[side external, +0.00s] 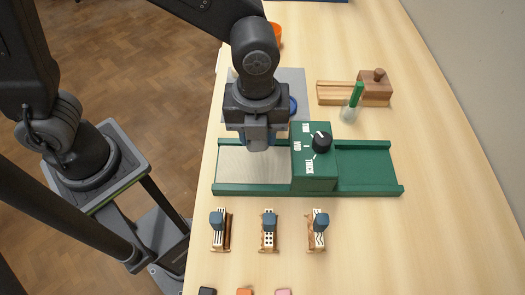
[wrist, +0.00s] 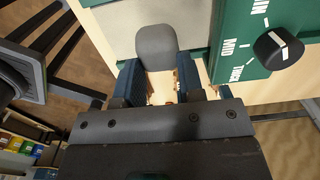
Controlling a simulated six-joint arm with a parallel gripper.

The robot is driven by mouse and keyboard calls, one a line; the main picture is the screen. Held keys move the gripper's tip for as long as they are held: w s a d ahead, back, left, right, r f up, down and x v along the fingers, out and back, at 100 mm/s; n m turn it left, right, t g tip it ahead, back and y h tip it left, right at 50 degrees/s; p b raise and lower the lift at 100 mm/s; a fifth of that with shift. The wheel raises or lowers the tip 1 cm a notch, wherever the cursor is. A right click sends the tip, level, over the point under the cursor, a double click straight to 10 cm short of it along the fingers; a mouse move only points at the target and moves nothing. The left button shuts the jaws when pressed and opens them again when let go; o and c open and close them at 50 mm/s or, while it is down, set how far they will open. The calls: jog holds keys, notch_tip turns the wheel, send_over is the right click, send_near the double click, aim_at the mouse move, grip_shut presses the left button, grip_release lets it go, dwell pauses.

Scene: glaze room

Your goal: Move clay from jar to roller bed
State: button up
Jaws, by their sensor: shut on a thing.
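A grey rounded lump of clay (wrist: 156,45) is between the blue fingers of my gripper (wrist: 158,78) in the wrist view. The gripper is shut on it. In the side view my gripper (side external: 257,143) points down over the back part of the pale left bed of the green roller (side external: 253,167); the clay is hidden there. I cannot tell whether the clay touches the bed. The bed also shows behind the clay in the wrist view (wrist: 110,18). A blue round rim (side external: 293,105), perhaps the jar's, shows partly behind my gripper.
The green roller housing with a black knob (side external: 321,142) stands right of my gripper. Three blue-handled stamps (side external: 268,230) stand in front. The table's right side is clear.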

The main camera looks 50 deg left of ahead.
aim_at(263, 152)
jog(key=shift+s+d+f, duration=0.15)
jog(key=shift+d+f, duration=0.35)
jog(key=shift+d, duration=0.25)
jog(key=shift+f, duration=2)
jog(key=shift+f, duration=0.15)
jog(key=o, duration=0.9)
jog(key=shift+o, duration=0.2)
notch_tip(263, 152, up, 12)
jog(key=shift+s+r, duration=0.15)
jog(key=shift+r, duration=0.1)
